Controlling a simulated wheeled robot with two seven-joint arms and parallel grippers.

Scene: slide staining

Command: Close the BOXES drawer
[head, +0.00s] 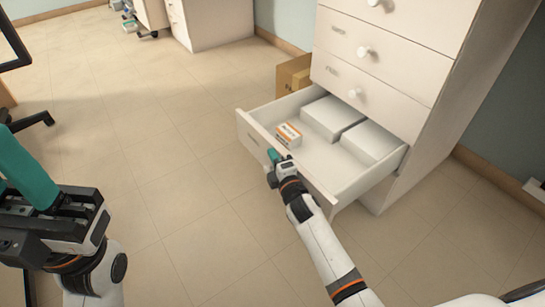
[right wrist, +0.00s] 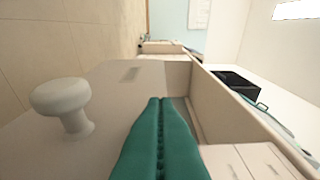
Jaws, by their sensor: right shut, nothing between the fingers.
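The bottom drawer (head: 318,178) of the white cabinet stands pulled out in the head view. Its front panel bears a small label (head: 253,140) too small to read, so I cannot confirm it says BOXES. Inside lie two white boxes (head: 332,116) and a small orange-and-white box (head: 288,134). My right gripper (head: 273,156) is at the drawer front, shut and empty; contact is unclear. In the right wrist view its teal fingers (right wrist: 160,105) are together beside a pale panel with a round knob (right wrist: 62,100). My left gripper (head: 25,170) is at the left, away from the drawer.
The upper drawers (head: 375,58) with white knobs are shut. A cardboard box (head: 292,74) stands on the floor beside the cabinet, behind the open drawer. A chair base (head: 30,122) is at the far left.

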